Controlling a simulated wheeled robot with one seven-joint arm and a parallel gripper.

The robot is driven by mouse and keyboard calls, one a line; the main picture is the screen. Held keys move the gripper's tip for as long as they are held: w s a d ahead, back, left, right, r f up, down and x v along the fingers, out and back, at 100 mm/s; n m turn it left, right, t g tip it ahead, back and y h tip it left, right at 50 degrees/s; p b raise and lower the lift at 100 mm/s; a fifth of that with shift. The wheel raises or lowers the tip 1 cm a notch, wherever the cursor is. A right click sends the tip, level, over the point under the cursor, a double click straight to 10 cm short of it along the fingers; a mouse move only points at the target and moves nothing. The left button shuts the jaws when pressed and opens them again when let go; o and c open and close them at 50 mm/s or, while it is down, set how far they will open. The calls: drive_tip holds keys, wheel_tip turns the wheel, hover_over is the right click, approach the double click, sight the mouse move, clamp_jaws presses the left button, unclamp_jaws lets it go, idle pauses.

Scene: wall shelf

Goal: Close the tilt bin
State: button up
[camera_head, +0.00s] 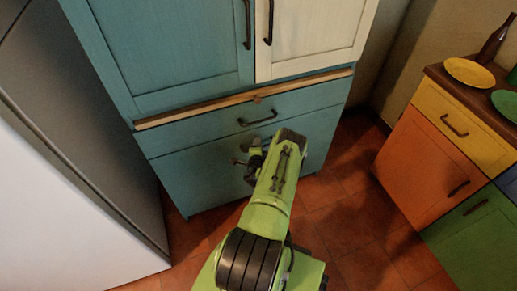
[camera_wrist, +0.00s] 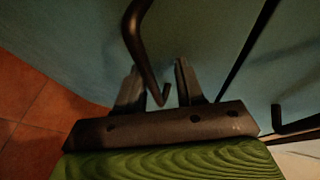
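A light wooden edge (camera_head: 200,112) shows along the top of the upper panel; I cannot tell how far any front stands open, or which one is the tilt bin. My gripper (camera_head: 249,163) is low in front of the lower panel, partly hidden by my arm. In the wrist view its two fingers (camera_wrist: 158,85) are apart, and a dark curved handle (camera_wrist: 137,38) reaches down between them; contact is unclear.
Upper doors with dark handles, one teal (camera_head: 165,45) and one cream (camera_head: 315,30), are above. A grey appliance (camera_head: 75,90) stands at the left. At the right is a colourful counter unit (camera_head: 425,155) with yellow (camera_head: 470,72) and green plates. Red floor tiles (camera_head: 345,210) are clear between.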

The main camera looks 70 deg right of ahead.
drive_tip(key=p+v, duration=0.8)
drive_tip(key=v, duration=0.7)
drive_tip(key=shift+a, duration=0.35)
drive_tip(key=shift+s, duration=0.15)
